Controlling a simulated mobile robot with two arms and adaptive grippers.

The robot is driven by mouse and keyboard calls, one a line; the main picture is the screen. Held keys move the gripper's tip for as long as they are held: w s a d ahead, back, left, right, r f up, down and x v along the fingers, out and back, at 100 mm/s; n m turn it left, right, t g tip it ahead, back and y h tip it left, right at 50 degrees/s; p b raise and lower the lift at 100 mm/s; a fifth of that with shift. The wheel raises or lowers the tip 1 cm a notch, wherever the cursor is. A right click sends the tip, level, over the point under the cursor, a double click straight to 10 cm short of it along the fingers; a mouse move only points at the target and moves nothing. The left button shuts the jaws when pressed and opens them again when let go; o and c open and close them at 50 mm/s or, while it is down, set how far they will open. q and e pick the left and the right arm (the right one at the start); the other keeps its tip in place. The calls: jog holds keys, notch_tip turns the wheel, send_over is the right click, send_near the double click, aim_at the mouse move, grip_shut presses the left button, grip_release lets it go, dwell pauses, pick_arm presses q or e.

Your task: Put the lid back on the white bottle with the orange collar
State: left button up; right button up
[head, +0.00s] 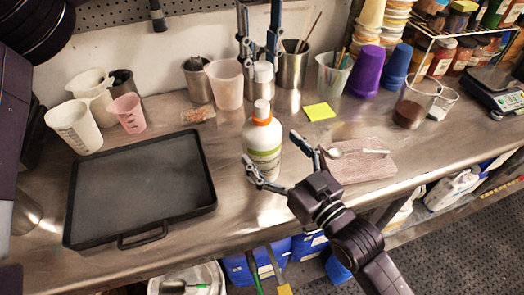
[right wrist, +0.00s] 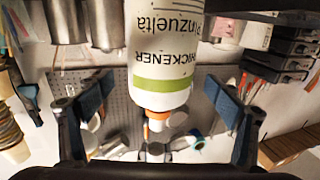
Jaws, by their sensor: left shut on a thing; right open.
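The white bottle (head: 263,150) with the orange collar (head: 261,119) stands upright on the metal counter, with a white neck above the collar. In the right wrist view the bottle (right wrist: 160,50) appears upside down, its label and green band showing. My left gripper (head: 261,62) is shut on a white lid (head: 263,73) and holds it above the bottle, apart from it. My right gripper (head: 271,151) is open, its fingers on either side of the bottle's front. In the right wrist view, its fingers (right wrist: 158,98) show gaps to the bottle.
A black tray (head: 140,190) lies to the left. A pink slab with a spoon (head: 358,167) lies at right, close to my right gripper. Metal cups and a plastic beaker (head: 226,85) stand behind. A yellow note (head: 320,111) lies right of the bottle.

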aim_at(260, 102)
jog(key=shift+x, duration=1.6)
jog(key=shift+c, duration=0.7)
jog(key=c, duration=1.6)
pick_arm(q)
jog(key=shift+f, duration=2.45)
pick_arm(e)
jog(key=shift+c, duration=0.2)
pick_arm(q)
jog(key=shift+f, duration=0.1)
jog(key=shift+f, duration=0.8)
jog(key=shift+f, duration=0.55)
